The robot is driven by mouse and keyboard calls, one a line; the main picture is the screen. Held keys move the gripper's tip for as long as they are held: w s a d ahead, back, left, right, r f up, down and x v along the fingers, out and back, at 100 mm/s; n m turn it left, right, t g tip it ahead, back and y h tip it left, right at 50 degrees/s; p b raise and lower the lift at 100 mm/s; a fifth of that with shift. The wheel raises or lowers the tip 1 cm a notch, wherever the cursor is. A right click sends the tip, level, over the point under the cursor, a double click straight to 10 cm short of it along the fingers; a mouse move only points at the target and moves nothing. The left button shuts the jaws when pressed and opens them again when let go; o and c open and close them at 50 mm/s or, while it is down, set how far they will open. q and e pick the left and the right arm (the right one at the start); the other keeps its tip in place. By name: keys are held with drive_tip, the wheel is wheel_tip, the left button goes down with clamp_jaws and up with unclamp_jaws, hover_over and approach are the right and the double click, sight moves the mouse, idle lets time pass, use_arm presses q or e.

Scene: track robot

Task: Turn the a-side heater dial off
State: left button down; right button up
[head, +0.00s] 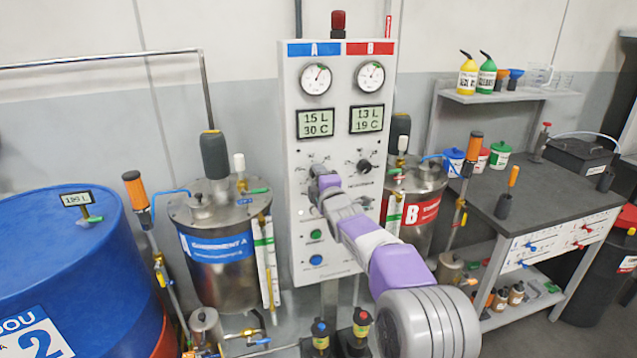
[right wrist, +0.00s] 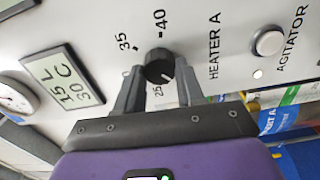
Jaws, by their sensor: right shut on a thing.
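The a-side heater dial (right wrist: 159,64) is a round black knob on the white control panel (head: 292,130), beside the words HEATER A. The numbers 25, 35 and 40 show around it. A pale mark is on the dial's lower right edge in the right wrist view, on the side of the 25. My right gripper (head: 319,174) is at the panel's a-side, shut on this dial, with one finger on each side of it. In the head view the gripper hides most of the dial. My left gripper is not in view.
The a-side display (head: 318,122) reads 15 L and 30 C. The b-side dial (head: 364,166) is to the right. An agitator button (right wrist: 269,41) is near my gripper. Tank A (head: 222,250) and tank B (head: 421,180) flank the panel; a workbench (head: 545,190) stands right.

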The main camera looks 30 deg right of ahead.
drive_tip(key=shift+n, duration=0.3)
idle(0.4)
drive_tip(key=o, duration=1)
drive_tip(key=shift+o, duration=0.2)
drive_tip(key=shift+s, duration=0.1)
drive_tip(key=v, duration=0.7)
drive_tip(key=shift+s, duration=0.2)
drive_tip(key=shift+a, duration=0.1)
